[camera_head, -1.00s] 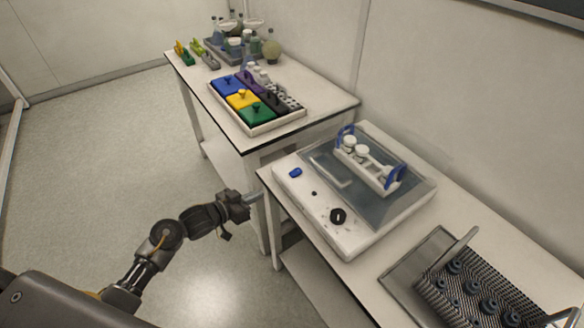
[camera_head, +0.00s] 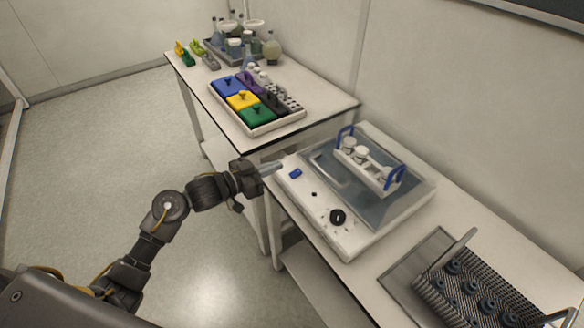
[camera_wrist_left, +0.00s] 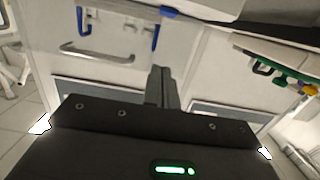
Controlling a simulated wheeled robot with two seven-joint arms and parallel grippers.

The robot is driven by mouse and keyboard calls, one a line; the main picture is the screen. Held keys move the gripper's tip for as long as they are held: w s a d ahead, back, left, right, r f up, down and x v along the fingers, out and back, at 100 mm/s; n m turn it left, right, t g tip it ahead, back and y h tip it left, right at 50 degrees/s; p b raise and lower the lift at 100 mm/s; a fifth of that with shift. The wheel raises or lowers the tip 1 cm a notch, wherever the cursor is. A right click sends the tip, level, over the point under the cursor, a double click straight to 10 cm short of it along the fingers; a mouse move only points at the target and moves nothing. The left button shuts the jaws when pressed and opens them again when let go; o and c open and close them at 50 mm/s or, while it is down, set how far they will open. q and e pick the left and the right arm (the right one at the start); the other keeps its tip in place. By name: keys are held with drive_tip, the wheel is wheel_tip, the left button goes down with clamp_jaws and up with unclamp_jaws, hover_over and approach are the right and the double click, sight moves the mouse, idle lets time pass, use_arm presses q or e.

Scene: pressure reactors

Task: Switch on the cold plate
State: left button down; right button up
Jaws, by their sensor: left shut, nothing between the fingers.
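The cold plate (camera_head: 350,240) is a white box with a grey top on the near bench. Its front panel carries a blue rocker switch (camera_head: 295,173), a small dark dot and a black knob (camera_head: 338,216). A white rack with blue handles (camera_head: 368,168) stands on the grey top. My left gripper (camera_head: 279,166) is shut and empty, just left of the blue switch near the cold plate's left corner; it looks apart from the switch. Its closed fingers also show in the left wrist view (camera_wrist_left: 161,88). My right gripper is not in view.
A far bench holds a tray of coloured blocks (camera_head: 249,130) and glassware at its back. A dark rack of round-topped items (camera_head: 470,290) stands right of the cold plate. The floor (camera_head: 90,150) on the left is clear.

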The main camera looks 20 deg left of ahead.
use_arm(q)
hover_over(292, 174)
drive_tip(key=shift+s+a+f+p, duration=0.2)
drive_tip(key=shift+s+p, duration=0.1)
drive_tip(key=shift+p, duration=0.05)
drive_tip(key=f, duration=0.3)
drive_tip(key=shift+w+d+f, duration=0.1)
drive_tip(key=shift+w+d, duration=0.15)
drive_tip(key=shift+w, duration=0.05)
drive_tip(key=shift+f, duration=0.55)
drive_tip(key=shift+p, duration=0.3)
